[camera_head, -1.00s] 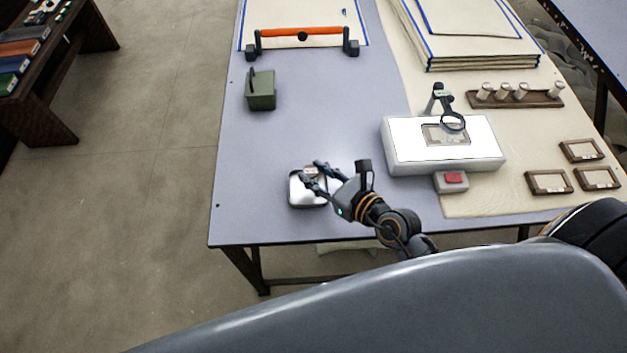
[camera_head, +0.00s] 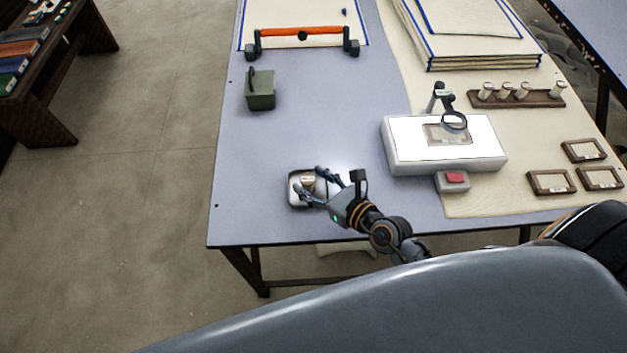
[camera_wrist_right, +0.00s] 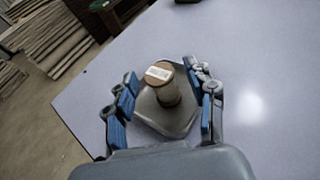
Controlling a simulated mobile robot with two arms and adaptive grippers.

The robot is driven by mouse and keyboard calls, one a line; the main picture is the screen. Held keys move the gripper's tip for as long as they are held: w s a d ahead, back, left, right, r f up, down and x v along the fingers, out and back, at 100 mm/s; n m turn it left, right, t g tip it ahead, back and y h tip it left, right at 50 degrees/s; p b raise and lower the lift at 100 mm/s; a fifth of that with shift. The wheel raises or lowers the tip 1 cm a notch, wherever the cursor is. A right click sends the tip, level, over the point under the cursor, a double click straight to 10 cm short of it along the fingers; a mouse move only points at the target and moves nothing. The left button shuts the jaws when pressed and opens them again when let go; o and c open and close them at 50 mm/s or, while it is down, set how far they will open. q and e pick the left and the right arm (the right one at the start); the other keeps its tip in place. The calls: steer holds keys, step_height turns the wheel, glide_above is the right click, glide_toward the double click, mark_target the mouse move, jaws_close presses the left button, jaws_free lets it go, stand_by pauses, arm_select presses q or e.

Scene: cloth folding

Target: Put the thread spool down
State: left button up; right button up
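The thread spool (camera_head: 308,182) is pale with a brown rim and a white label on its end. It stands in a small grey metal tray (camera_head: 294,201) near the table's front left. It also shows in the right wrist view (camera_wrist_right: 165,90), upright in the tray (camera_wrist_right: 180,128). My right gripper (camera_head: 311,178) is open around the spool. In the right wrist view its blue-padded fingers (camera_wrist_right: 167,92) stand on either side, with a visible gap to the spool on both sides. Part of the tray is hidden by the gripper in the head view. My left gripper is not in view.
A white light box (camera_head: 398,162) with a magnifier (camera_head: 453,121) and a red-button box (camera_head: 453,188) stand to the right. A green tin (camera_head: 261,100) and an orange-handled tool (camera_head: 300,32) are farther back. The grey tabletop (camera_head: 330,100) between them is clear.

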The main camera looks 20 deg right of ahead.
steer(key=shift+r, duration=0.15)
steer(key=b+v, duration=0.1)
steer(key=v, duration=0.9)
steer(key=shift+s+d, duration=0.1)
steer(key=shift+s, duration=0.1)
steer(key=shift+v, duration=0.8)
steer(key=shift+r, duration=0.1)
